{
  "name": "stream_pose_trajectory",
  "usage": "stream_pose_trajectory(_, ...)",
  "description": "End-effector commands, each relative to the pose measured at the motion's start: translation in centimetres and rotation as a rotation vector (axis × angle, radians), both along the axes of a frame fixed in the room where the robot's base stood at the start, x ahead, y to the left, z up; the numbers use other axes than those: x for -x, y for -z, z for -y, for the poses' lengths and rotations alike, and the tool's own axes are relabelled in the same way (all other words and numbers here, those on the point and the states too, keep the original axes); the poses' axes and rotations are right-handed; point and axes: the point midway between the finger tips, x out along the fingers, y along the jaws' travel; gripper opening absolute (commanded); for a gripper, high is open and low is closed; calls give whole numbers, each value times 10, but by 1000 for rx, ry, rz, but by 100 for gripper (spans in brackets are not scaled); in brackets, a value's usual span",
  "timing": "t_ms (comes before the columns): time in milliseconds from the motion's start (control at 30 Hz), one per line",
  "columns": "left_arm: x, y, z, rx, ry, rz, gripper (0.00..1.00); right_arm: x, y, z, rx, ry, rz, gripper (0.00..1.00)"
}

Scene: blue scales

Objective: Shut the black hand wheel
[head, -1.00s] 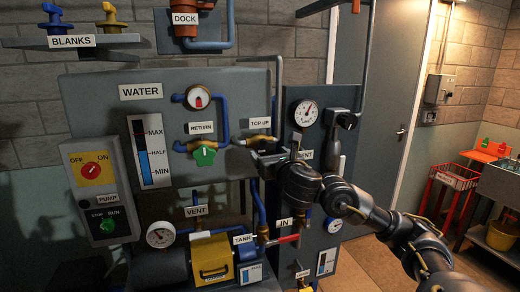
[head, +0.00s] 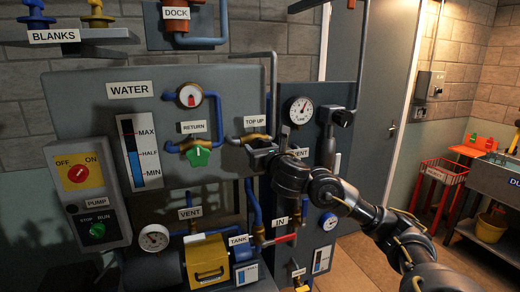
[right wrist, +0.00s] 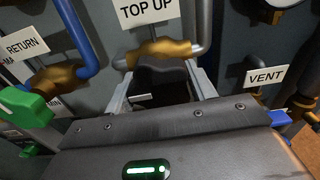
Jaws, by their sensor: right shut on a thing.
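The black hand wheel (right wrist: 163,74) sits below the brass TOP UP valve (right wrist: 160,52) in the right wrist view. It lies between the two fingers of my right gripper (right wrist: 163,92), which is shut on it. In the head view my right gripper (head: 262,152) is just under the brass TOP UP valve (head: 248,138) and hides most of the wheel. How far the wheel is turned cannot be seen. My left gripper is not in view.
A green hand wheel (head: 198,156) under the RETURN label is close on the left. Blue pipes (right wrist: 75,38) run beside it. A red lever (head: 284,239) is below.

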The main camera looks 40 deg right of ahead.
Motion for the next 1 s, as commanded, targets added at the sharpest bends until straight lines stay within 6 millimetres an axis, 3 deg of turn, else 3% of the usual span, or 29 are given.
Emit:
stream_pose_trajectory(467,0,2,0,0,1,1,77,-1,0,-1,-107,-1,37,33)
stream_pose_trajectory(1000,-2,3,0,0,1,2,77,-2,0,-3,-565,0,198,33)
